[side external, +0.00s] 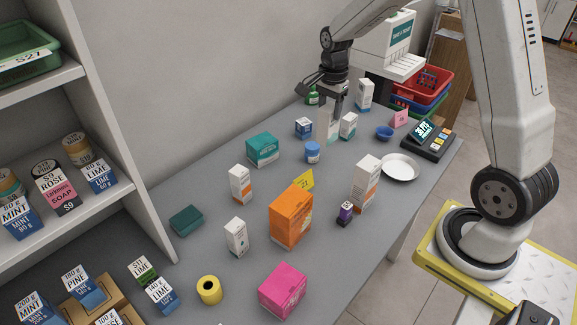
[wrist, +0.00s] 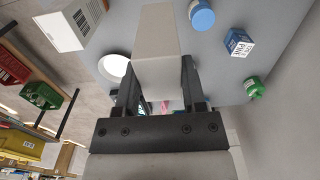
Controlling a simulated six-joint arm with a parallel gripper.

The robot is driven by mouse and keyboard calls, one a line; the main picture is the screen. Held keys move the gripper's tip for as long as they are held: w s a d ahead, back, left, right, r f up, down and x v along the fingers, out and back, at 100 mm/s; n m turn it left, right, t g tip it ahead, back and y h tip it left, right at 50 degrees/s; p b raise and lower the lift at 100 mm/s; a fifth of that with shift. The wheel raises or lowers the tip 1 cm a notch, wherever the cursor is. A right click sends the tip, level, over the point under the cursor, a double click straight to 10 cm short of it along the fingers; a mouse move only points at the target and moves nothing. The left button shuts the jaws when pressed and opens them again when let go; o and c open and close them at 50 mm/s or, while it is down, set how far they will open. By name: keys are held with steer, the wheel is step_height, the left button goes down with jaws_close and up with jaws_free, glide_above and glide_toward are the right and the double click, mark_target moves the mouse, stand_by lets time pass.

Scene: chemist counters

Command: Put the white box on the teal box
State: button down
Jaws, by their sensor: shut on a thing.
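My gripper (side external: 335,104) is shut on a tall plain white box (side external: 325,124), held upright over the far part of the counter. In the wrist view, the white box (wrist: 158,45) sits between the two fingers (wrist: 158,85). I cannot tell whether its lower end touches the counter. A teal box (side external: 262,150) with a white label stands on the counter, to the left of and nearer than the held box. A flatter dark teal box (side external: 186,220) lies farther left by the shelf. Neither teal box is clearly visible in the wrist view.
A white-and-green carton (side external: 349,126) stands close right of the held box. A small blue box (side external: 303,127) and blue-capped jar (side external: 312,152) stand near it. An orange box (side external: 291,216), white-orange cartons (side external: 240,184) and a plate (side external: 400,167) occupy the nearer counter.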

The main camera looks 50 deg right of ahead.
steer(key=w+a+r, duration=0.3)
steer(key=a+r, duration=0.3)
steer(key=a, duration=0.1)
steer(key=w+d+f, duration=0.1)
steer(key=w+f, duration=0.8)
steer(key=w, duration=0.4)
steer(key=shift+w+d, duration=0.25)
steer(key=shift+w, duration=0.05)
steer(key=shift+f, duration=0.15)
steer(key=shift+w+f, duration=0.15)
steer(key=shift+f, duration=0.75)
steer(key=shift+w+f, duration=0.1)
steer(key=shift+f, duration=0.8)
steer(key=shift+f, duration=0.1)
